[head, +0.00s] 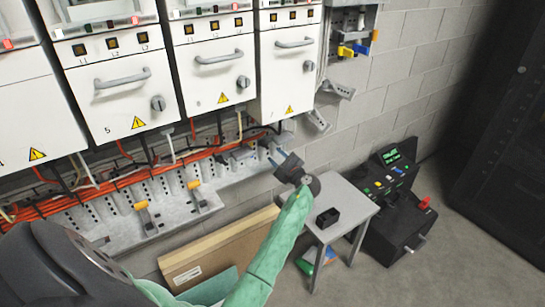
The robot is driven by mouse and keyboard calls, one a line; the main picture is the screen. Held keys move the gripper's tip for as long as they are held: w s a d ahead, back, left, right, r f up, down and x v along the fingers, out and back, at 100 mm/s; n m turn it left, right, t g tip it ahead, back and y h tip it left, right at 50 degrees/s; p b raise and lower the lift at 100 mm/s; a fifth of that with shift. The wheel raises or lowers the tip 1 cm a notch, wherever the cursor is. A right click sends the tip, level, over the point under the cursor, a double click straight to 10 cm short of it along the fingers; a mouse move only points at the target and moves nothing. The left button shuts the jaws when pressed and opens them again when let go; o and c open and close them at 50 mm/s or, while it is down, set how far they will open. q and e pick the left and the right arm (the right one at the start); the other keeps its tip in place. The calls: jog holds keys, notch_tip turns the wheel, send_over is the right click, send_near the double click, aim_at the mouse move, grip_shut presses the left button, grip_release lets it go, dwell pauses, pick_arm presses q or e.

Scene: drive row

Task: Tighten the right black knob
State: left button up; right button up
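A grey metal shelf (120,232) runs under the white cabinets, with small clamp-like fittings along it. Dark fittings (237,155) sit near its right end, small and partly blurred; I cannot tell surely which one is the right black knob. My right gripper is not in view.
White cabinets (210,75) with handles and dark grey round knobs (158,103) hang above orange cables (95,190). A cardboard box (215,250) leans below the shelf. A small grey table (345,200) bears a black box (327,218). A black console (395,215) stands right; floor beyond is clear.

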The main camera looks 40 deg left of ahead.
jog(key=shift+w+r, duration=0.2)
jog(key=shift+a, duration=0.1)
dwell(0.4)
